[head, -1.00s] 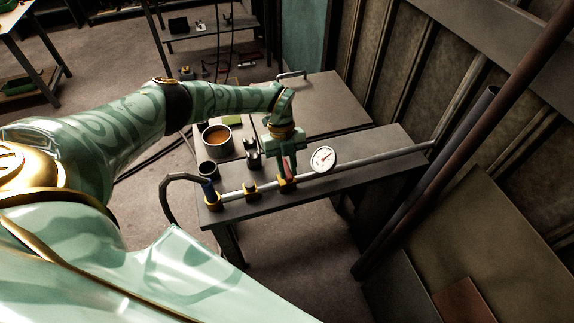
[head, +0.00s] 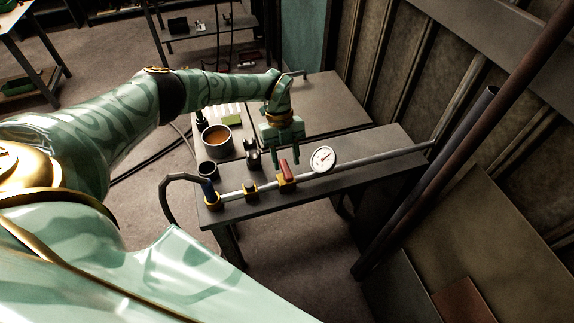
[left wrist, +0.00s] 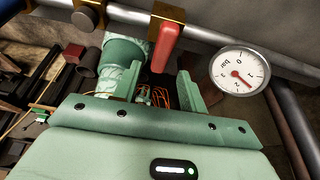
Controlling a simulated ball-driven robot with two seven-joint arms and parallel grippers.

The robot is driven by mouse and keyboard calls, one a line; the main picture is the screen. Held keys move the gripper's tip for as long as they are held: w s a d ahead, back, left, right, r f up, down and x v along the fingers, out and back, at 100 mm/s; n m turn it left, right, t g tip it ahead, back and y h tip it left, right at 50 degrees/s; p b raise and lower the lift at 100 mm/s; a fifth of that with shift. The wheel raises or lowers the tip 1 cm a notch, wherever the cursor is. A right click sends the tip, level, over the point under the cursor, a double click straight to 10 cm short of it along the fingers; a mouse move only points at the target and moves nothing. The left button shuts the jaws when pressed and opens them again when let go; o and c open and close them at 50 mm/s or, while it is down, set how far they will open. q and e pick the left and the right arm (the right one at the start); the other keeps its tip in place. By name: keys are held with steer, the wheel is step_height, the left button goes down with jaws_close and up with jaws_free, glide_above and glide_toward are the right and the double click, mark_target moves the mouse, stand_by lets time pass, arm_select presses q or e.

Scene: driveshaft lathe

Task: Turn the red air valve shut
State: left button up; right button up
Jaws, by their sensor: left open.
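The red air valve handle (head: 284,169) sits on a yellow valve body (head: 287,184) on the grey pipe along the bench. The handle lies crosswise to the pipe. In the left wrist view the red handle (left wrist: 167,45) is near the top centre, beyond my fingers. My left gripper (head: 283,160) is open and empty, just behind the handle in the head view. Its two fingers also show in the left wrist view (left wrist: 160,88), apart, with the handle between their directions and seemingly clear of both. My right gripper is not in view.
A round white gauge (head: 323,159) stands on the pipe to the right of the valve. Another yellow fitting (head: 250,190) is to the left. A pot of brown liquid (head: 217,137) and a dark cup (head: 208,170) stand on the bench. The bench's front right is clear.

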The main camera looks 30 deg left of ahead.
arm_select(q)
steer(key=v, duration=1.3)
steer(key=shift+b, duration=0.45)
steer(key=shift+w+a, duration=0.1)
